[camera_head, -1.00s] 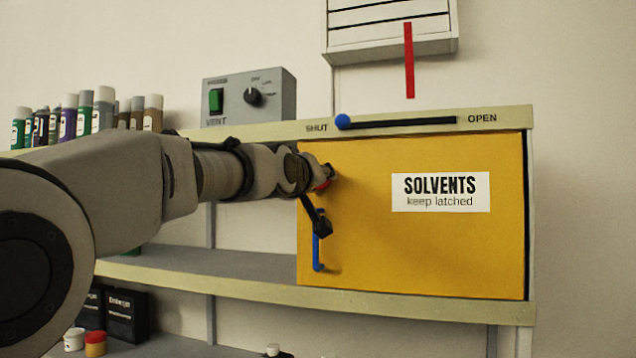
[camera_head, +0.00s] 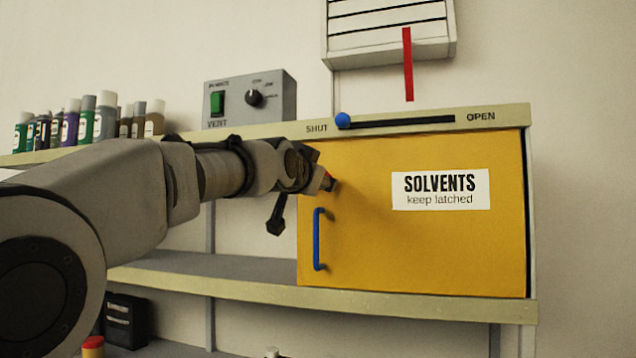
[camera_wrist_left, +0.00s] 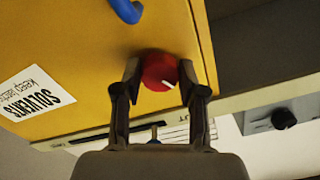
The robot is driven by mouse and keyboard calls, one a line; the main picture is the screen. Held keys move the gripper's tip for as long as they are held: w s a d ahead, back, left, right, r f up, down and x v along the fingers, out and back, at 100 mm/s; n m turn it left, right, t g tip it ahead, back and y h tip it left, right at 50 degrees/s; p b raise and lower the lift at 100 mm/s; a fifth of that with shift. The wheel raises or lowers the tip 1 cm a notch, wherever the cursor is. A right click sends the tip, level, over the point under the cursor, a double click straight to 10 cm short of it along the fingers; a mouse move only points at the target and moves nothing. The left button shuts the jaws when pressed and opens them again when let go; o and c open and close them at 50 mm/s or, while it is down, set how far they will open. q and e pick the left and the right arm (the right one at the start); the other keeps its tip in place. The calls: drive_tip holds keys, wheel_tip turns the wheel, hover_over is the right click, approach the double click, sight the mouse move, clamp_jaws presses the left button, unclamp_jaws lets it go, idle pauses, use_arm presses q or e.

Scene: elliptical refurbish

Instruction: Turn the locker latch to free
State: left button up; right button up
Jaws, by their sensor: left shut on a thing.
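The yellow locker (camera_head: 430,250) has a "SOLVENTS keep latched" label (camera_head: 441,189) and a blue handle (camera_head: 318,240) low on its left side. Its door looks closed. The latch, a red round knob (camera_wrist_left: 160,71) with a short white mark, sits near the door's edge. The mark points to the lower right in the left wrist view. My left gripper (camera_head: 322,178) is at the door's upper left, shut on the red knob, with a finger on either side of it. My right gripper is not in view.
Above the door is a slot with a blue slider knob (camera_head: 343,121) at the SHUT end. A grey vent box (camera_head: 249,98) and several bottles (camera_head: 90,122) stand on the top shelf. The open shelf (camera_head: 220,280) left of the locker looks clear.

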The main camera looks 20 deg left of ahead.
use_arm(q)
drive_tip(key=m, duration=0.6)
drive_tip(key=shift+b, duration=0.3)
drive_tip(key=shift+m, duration=0.3)
drive_tip(key=o, duration=1.1)
drive_tip(key=shift+o, duration=0.2)
